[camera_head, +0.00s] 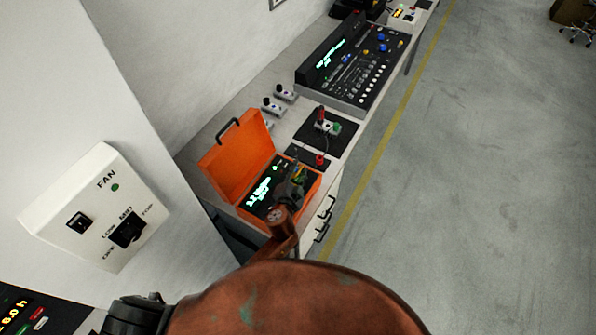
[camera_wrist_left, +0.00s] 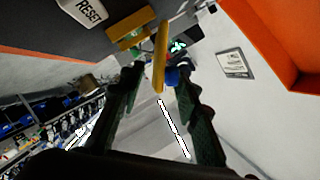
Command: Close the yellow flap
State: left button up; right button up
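The yellow flap (camera_wrist_left: 160,58) stands out from a dark panel (camera_wrist_left: 60,40) in the left wrist view, near a white RESET button (camera_wrist_left: 90,12). My left gripper (camera_wrist_left: 160,76) is open, its two dark fingers apart on either side of the flap's end. I cannot tell whether a finger touches it. In the head view my left gripper (camera_head: 291,188) is over the right part of an open orange case (camera_head: 240,165). The flap is too small or hidden to make out there. My right gripper is not in view.
The case's raised orange lid (camera_wrist_left: 290,40) is close by in the wrist view. Small devices (camera_head: 326,126) and a large control console (camera_head: 355,65) stand farther along the bench. A white FAN box (camera_head: 95,205) is on the left wall.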

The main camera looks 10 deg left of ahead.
pick_arm(q)
jog(key=v, duration=1.2)
jog(key=shift+a+f, duration=0.1)
